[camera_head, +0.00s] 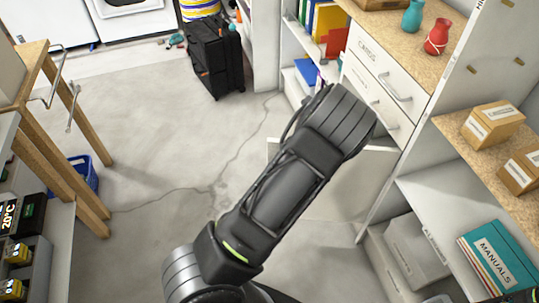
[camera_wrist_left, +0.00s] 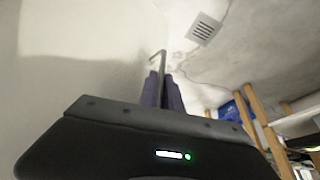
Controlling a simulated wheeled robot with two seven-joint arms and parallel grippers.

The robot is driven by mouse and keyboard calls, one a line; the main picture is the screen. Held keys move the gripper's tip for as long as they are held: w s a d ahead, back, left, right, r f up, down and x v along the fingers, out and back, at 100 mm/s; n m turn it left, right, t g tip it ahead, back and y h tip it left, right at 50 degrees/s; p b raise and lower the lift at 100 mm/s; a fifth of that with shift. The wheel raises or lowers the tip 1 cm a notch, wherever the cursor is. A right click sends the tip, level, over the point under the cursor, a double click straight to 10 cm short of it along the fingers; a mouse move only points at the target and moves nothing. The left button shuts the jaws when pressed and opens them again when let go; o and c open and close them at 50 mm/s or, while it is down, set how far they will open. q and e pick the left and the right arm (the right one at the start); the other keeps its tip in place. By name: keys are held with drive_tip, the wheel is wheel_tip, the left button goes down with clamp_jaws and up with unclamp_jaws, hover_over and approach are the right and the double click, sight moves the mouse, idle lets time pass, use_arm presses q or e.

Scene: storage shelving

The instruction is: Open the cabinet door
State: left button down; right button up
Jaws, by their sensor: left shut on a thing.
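The cabinet door (camera_head: 352,178) is a pale panel below the drawers in the head view, partly behind my left arm. It stands out from the cabinet front, so it looks at least partly open. My left arm crosses the middle of the head view and hides its gripper there. In the left wrist view, the purple fingers of my left gripper (camera_wrist_left: 163,92) are shut on a thin grey bent metal handle (camera_wrist_left: 157,60). A pale surface, likely the door, fills the left of that view. My right gripper is not in view.
White drawers (camera_head: 383,87) with bar handles sit above the door. Open shelves with boxes (camera_head: 492,124) and manuals (camera_head: 497,257) are at the right. A black suitcase (camera_head: 214,57) stands at the back. A wooden table (camera_head: 37,50) is at the left. The floor between is clear.

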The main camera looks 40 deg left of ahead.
use_arm(q)
drive_tip(key=s+d+n+g+p, duration=0.1)
drive_tip(key=s+d+n+p, duration=0.1)
drive_tip(key=s+d, duration=0.5)
drive_tip(key=shift+s+d+n+p, duration=0.4)
drive_tip(key=shift+d+n, duration=0.2)
drive_tip(key=shift+n, duration=0.2)
drive_tip(key=c, duration=1.8)
unclamp_jaws()
drive_tip(key=shift+r, duration=0.1)
drive_tip(key=p+v, duration=0.1)
drive_tip(key=v, duration=0.6)
drive_tip(key=shift+d+r, duration=0.25)
drive_tip(key=shift+r, duration=0.05)
drive_tip(key=shift+w, duration=0.1)
